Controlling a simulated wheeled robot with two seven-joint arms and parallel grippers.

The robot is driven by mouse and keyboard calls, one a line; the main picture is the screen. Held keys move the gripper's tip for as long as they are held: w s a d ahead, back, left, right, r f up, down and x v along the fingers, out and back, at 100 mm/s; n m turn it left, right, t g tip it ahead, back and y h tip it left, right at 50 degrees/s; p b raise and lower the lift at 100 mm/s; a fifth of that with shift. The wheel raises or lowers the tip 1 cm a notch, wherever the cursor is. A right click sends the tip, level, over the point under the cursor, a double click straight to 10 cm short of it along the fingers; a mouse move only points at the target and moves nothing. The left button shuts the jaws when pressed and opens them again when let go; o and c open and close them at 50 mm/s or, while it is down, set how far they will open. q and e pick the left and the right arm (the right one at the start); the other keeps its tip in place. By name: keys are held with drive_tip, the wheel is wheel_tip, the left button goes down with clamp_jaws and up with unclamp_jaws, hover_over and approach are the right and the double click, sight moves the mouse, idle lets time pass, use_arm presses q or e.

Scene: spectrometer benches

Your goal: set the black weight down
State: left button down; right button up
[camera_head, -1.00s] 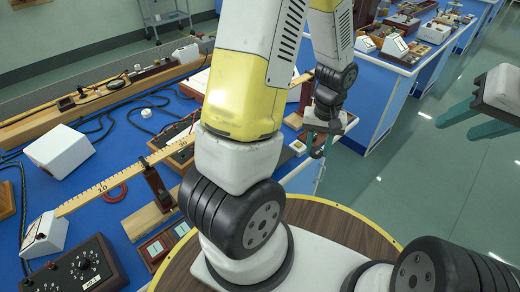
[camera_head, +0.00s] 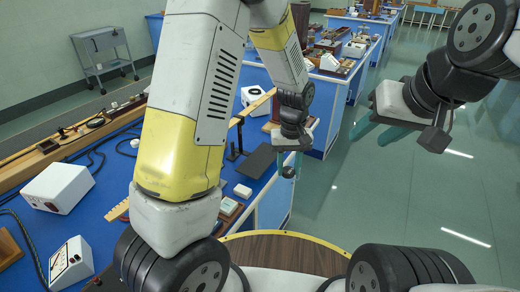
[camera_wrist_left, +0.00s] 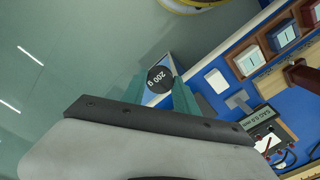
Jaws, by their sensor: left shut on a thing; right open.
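The black weight (camera_wrist_left: 160,80), a small round piece marked "200 g", is between the teal fingers of my left gripper in the left wrist view. In the head view my left gripper (camera_head: 287,160) is shut on the weight (camera_head: 288,172), which hangs over the floor side of the near blue bench (camera_head: 272,205). My right gripper (camera_head: 402,128) is open and empty over the floor at the right, its teal fingers apart.
A white block (camera_head: 242,191) and a dark flat plate (camera_head: 256,161) lie near the bench edge. A white box (camera_head: 58,187) and a meter (camera_head: 70,263) stand at left. Open green floor (camera_head: 370,205) lies to the right. My left arm hides part of the bench.

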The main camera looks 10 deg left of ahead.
use_arm(q)
hover_over(255, 165)
drive_tip(key=shift+s+d+f, duration=0.2)
drive_tip(key=shift+d+f, duration=0.1)
drive_tip(key=shift+f, duration=0.4)
drive_tip(key=shift+w+a+f, duration=0.1)
drive_tip(key=shift+a+f, duration=0.05)
drive_tip(key=shift+f, duration=0.75)
drive_tip(key=shift+w+a+f, duration=0.1)
drive_tip(key=shift+f, duration=0.75)
drive_tip(key=shift+f, duration=0.1)
drive_tip(key=c, duration=0.9)
unclamp_jaws()
drive_tip(key=shift+c, duration=0.2)
